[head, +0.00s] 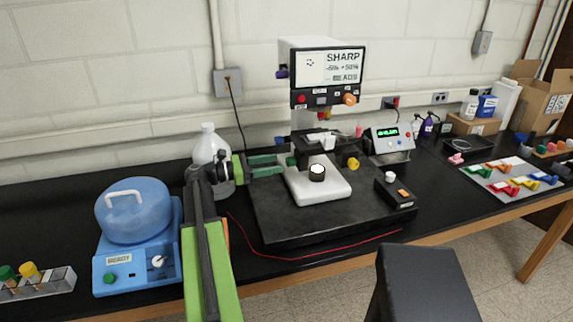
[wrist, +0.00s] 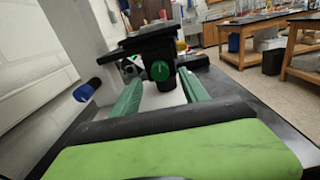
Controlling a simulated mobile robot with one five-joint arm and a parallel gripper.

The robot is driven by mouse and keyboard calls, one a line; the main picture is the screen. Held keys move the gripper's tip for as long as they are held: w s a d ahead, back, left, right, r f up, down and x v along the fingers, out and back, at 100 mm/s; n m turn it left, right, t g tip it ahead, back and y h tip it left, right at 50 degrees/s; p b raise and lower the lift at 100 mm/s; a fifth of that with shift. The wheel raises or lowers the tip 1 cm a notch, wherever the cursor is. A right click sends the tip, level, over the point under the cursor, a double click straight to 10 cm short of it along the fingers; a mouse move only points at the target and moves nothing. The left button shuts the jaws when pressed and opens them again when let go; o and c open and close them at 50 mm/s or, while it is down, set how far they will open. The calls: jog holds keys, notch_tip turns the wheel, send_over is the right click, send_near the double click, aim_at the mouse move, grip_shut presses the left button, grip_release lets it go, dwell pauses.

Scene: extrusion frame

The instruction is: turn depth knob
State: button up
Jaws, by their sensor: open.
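A microscope-like machine marked SHARP (head: 325,75) stands on a black base plate on the bench. It has several coloured knobs, and I cannot read which is the depth knob. A green round knob (wrist: 159,70) on the machine's dark stage faces me in the wrist view. My gripper (wrist: 160,79) is open, with its green fingers on either side of that knob's line of sight. In the head view my gripper (head: 281,166) reaches in from the left, close to the machine's left side. Whether the fingers touch the knob cannot be told.
A blue knob (wrist: 87,90) sticks out left of my fingers. A yellow knob (head: 353,163) is on the machine's right, an orange one (head: 349,99) on its head. A white jug (head: 208,146) stands behind my arm. A blue centrifuge-like device (head: 135,230) sits at left.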

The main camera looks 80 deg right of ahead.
aim_at(287, 162)
jog(key=x, duration=0.5)
jog(key=shift+s+d, duration=0.1)
